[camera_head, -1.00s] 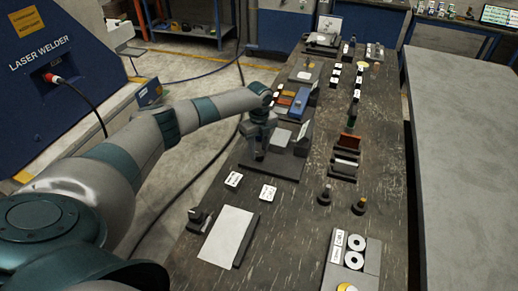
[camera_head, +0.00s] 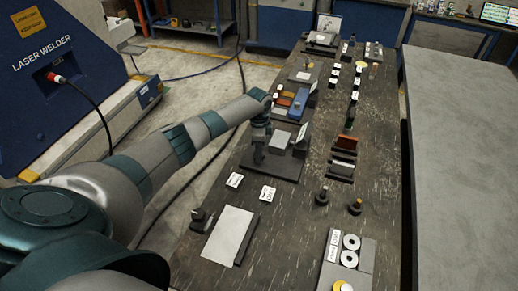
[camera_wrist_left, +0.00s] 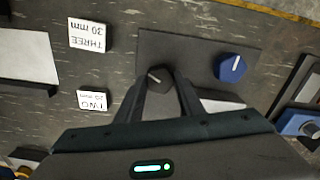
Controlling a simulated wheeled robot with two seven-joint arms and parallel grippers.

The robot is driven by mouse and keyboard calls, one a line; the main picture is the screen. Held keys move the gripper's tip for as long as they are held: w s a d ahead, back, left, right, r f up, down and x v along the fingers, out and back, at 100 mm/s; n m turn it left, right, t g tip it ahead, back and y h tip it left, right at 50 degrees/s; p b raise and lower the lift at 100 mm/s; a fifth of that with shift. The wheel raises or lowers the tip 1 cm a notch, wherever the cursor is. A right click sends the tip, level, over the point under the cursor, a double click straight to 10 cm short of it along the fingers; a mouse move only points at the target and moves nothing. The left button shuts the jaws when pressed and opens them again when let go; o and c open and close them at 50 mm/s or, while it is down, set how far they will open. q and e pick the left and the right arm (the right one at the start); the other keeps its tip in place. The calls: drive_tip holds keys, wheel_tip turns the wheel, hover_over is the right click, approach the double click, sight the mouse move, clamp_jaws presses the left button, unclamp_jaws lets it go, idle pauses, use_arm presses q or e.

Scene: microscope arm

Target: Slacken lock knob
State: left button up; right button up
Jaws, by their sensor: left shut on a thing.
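In the left wrist view, a small dark knob (camera_wrist_left: 159,75) with a pale mark sits between the fingertips of my left gripper (camera_wrist_left: 160,82), which is shut on it. A blue knob (camera_wrist_left: 235,67) with a white line stands to its right on the same dark plate (camera_wrist_left: 190,48), apart from the fingers. In the head view my left gripper (camera_head: 259,152) points down at the left side of the plate (camera_head: 277,168). The knob is hidden there behind the gripper. My right gripper is in neither view.
White label cards (camera_head: 234,180) (camera_head: 268,193) and a pale sheet (camera_head: 227,236) lie at the front of the dark bench (camera_head: 300,220). Two small dark posts (camera_head: 322,195) (camera_head: 355,206) stand to the right. An upright block (camera_head: 302,137) stands close beside the gripper.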

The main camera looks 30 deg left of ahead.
use_arm(q)
drive_tip(key=n+p, duration=0.1)
drive_tip(key=n, duration=0.2)
drive_tip(key=shift+w+r, duration=0.1)
drive_tip(key=shift+r, duration=0.05)
drive_tip(key=shift+n, duration=0.4)
drive_tip(key=o, duration=1.1)
drive_tip(key=shift+c, duration=0.2)
wheel_tip(320, 180, up, 17)
drive_tip(key=b, duration=0.4)
drive_tip(key=shift+r, duration=0.2)
drive_tip(key=shift+f, duration=0.1)
